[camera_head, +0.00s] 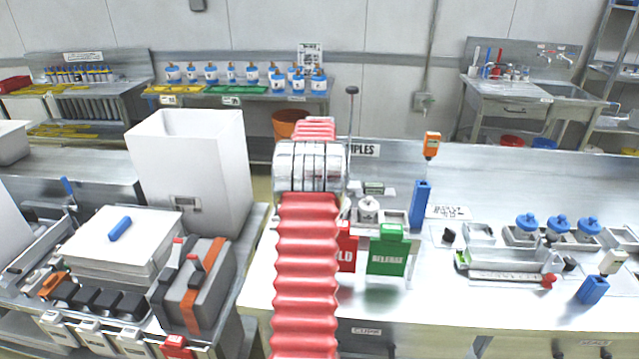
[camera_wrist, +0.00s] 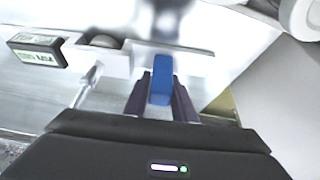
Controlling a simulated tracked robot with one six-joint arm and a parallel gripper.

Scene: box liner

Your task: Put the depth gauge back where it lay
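My gripper (camera_wrist: 161,88) has its two dark fingers closed on either side of a blue bar-shaped piece (camera_wrist: 160,72) in the wrist view. I take this piece to be the depth gauge or its handle; its lower end is not clear. Just beyond it is a white block-like holder (camera_wrist: 192,62), and I cannot tell whether they touch. In the head view my red bellows arm covers the middle, and the gripper and held piece are hidden. An upright blue block (camera_head: 419,205) stands on the bench right of my arm; I cannot tell whether it is the same thing.
A green sign (camera_head: 388,255) stands at the bench front, beside a partly hidden red one (camera_head: 347,252). A tall white bin (camera_head: 190,165) is left of my arm. Blue-topped jars (camera_head: 558,226) and a tray (camera_head: 515,262) occupy the right. A labelled black box (camera_wrist: 38,50) lies left in the wrist view.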

